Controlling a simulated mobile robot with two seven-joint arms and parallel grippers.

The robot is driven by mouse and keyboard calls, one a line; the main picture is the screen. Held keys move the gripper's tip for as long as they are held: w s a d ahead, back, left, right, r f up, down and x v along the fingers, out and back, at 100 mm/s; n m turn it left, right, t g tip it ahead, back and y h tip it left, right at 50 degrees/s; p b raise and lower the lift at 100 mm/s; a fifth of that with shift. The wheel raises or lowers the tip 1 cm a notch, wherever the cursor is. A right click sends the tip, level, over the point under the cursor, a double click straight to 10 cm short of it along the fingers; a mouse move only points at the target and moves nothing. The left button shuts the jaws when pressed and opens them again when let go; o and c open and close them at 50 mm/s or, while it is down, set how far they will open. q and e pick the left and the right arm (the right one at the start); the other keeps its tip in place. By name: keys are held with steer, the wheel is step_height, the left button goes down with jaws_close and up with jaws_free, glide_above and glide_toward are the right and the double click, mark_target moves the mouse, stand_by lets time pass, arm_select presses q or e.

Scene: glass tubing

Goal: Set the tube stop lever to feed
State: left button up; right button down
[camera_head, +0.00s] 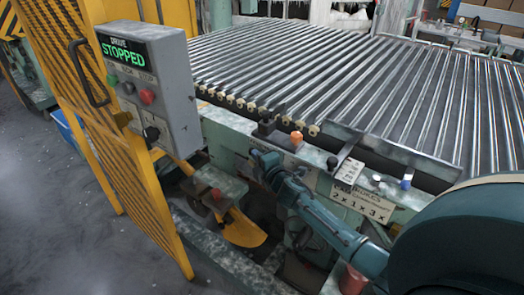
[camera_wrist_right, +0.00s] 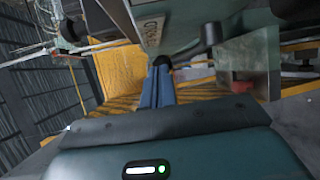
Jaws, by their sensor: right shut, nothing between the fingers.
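Small levers with coloured knobs stand along the front edge of the machine: an orange knob (camera_head: 297,137), a black knob (camera_head: 332,163) and a blue knob (camera_head: 405,184). I cannot tell which of them is the tube stop lever, and the small labels are too blurred to read. My right gripper (camera_head: 261,160) is shut and empty, low in front of the machine's green side, left of and below the orange knob. In the right wrist view its closed fingers (camera_wrist_right: 160,72) point away, with a dark knob handle (camera_wrist_right: 210,38) up and to their right. My left gripper is out of view.
A roller table (camera_head: 330,75) fills the back. A grey control box (camera_head: 150,85) reading STOPPED hangs at the left by a yellow mesh guard (camera_head: 95,110). A red knob (camera_head: 216,194) stands on a bracket below. A marked plate (camera_head: 362,203) is at the right.

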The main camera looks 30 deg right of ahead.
steer(key=shift+w+a+r, duration=0.1)
steer(key=shift+w+a, duration=0.2)
steer(key=shift+w, duration=0.45)
steer(key=shift+a+r, duration=0.1)
steer(key=shift+r, duration=0.15)
